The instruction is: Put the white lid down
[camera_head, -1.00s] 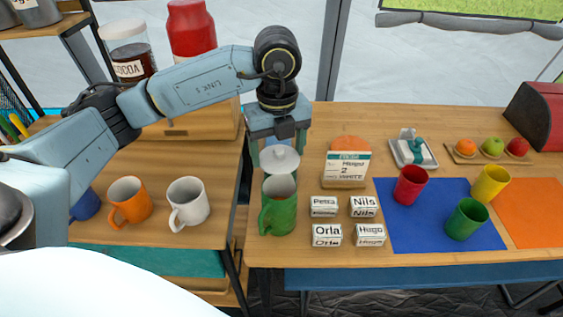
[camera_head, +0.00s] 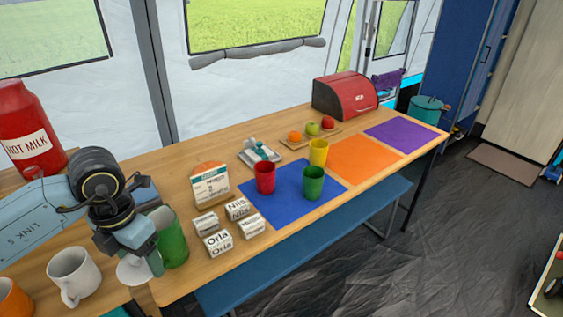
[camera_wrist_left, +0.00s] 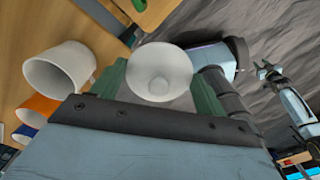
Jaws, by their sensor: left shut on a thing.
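My left gripper (camera_head: 142,266) is shut on the white lid (camera_head: 131,271), a round disc with a knob. In the left wrist view the lid (camera_wrist_left: 158,72) sits between the two green fingers. In the head view the lid is tilted, beside and to the left of the green mug (camera_head: 175,240), near the counter's front edge. I cannot tell whether it touches anything below. The gripper partly hides the mug.
A white mug (camera_head: 75,276) and an orange mug (camera_head: 14,300) stand left of the gripper. Several name blocks (camera_head: 218,243) and a labelled box (camera_head: 211,186) are to the right. Beyond are the blue mat (camera_head: 275,208) with cups, a bare orange mat (camera_head: 365,160) and a bare purple mat (camera_head: 405,135).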

